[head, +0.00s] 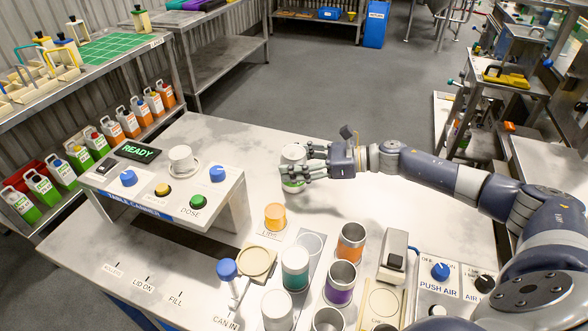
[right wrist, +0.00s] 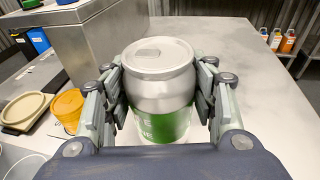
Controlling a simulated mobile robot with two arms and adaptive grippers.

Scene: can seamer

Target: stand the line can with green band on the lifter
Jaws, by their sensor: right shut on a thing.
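My right gripper (head: 310,165) is shut around a silver can with a green band (head: 293,158), its fingers on both sides. The can also fills the middle of the right wrist view (right wrist: 160,85), upright, with a lid and tab on top. I cannot tell whether its base touches the table. A round tan plate (head: 257,261) lies by a blue-knobbed lever (head: 228,270) near the CAN IN label; no part is marked as the lifter, so I cannot tell whether this is it. My left gripper is out of view.
The table canner housing (head: 165,185) with its READY display stands left of the can. An orange cup (head: 275,216) stands between can and tan plate. Teal-banded (head: 295,266), orange-banded (head: 351,243) and purple-banded (head: 340,284) cans stand nearer. The table behind the held can is clear.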

